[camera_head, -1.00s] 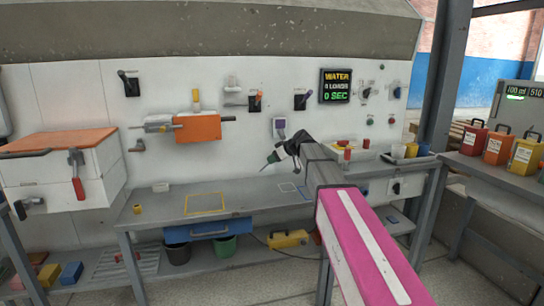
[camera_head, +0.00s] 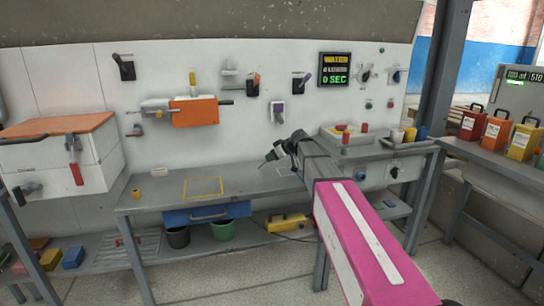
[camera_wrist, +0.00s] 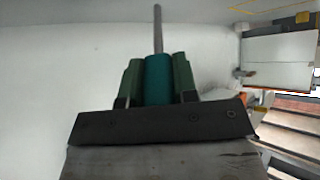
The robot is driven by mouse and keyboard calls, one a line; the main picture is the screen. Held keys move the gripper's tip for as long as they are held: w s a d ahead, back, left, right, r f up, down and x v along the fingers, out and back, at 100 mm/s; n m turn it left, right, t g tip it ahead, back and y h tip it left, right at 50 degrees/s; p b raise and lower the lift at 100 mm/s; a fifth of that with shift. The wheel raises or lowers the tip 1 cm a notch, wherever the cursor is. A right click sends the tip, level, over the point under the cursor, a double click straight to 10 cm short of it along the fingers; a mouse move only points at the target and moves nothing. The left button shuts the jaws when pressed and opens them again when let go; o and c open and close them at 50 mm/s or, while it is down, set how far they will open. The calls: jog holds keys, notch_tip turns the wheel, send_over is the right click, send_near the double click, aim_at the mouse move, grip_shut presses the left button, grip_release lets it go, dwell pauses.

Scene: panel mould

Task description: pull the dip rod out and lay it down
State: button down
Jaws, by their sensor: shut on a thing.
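My gripper (camera_wrist: 158,75) is shut on the teal handle of the dip rod (camera_wrist: 158,80), between its two green fingers in the wrist view. The grey rod (camera_wrist: 158,28) sticks straight out beyond the fingers, and its end shows free against a pale background. In the head view my gripper (camera_head: 271,155) is small, in front of the white panel and above the right half of the grey bench (camera_head: 150,202). The dip rod is too small there to make out clearly. A yellow outlined square (camera_head: 203,179) is on the bench top, left of my gripper, with bare surface inside.
The panel (camera_head: 75,85) carries an orange block (camera_head: 194,114), several levers and a display (camera_head: 335,70). A grey tray with small coloured parts (camera_head: 345,143) stands right of my gripper. The bench middle is clear.

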jog(key=c, duration=0.8)
grip_release()
